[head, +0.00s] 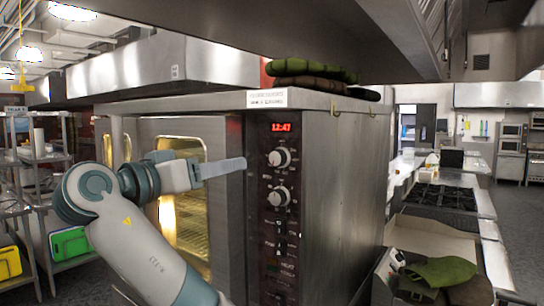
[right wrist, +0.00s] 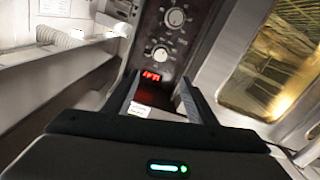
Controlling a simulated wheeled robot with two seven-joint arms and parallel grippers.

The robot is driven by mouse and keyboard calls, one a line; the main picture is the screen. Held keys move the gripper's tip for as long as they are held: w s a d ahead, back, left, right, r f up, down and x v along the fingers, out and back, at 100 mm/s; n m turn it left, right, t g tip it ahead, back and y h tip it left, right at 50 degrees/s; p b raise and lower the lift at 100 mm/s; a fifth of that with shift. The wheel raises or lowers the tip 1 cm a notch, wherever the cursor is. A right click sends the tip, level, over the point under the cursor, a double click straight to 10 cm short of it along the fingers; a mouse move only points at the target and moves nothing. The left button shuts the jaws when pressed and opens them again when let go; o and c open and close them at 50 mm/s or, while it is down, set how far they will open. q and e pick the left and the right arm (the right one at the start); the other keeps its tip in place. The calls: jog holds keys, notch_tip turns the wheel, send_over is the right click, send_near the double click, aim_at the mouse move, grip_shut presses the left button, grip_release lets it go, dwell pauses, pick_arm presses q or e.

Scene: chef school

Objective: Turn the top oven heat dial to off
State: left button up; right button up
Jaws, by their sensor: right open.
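The oven control panel has a red clock display (head: 281,127) with a top dial (head: 279,157) below it and a second dial (head: 278,196) lower down. Both dials are round and silvery with pale pointers; their exact settings are too small to read. My right gripper (head: 243,164) is in front of the panel in the head view, at about the top dial's height, pointing toward it. In the right wrist view the panel is upside down, with the top dial (right wrist: 160,53) beyond the open, empty fingers (right wrist: 158,98). The fingers appear apart from the dial. My left gripper is not in view.
The oven's glass door (head: 182,205) is left of the panel, behind my arm. Folded green and brown cloths (head: 312,72) lie on the oven top under a metal hood (head: 425,35). A counter with a stove (head: 440,198) stands at the right; shelves (head: 45,160) stand at the left.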

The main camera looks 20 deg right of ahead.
jog(key=shift+w, duration=0.15)
jog(key=p, duration=0.9)
send_near(275, 158)
jog(key=x, duration=0.7)
jog(key=shift+r, duration=0.2)
jog(key=shift+w+d+f+p, duration=0.1)
jog(key=shift+w+d+p, duration=0.2)
jog(key=shift+w+d, duration=0.15)
jog(key=c, duration=1.1)
jog(key=shift+o, duration=0.2)
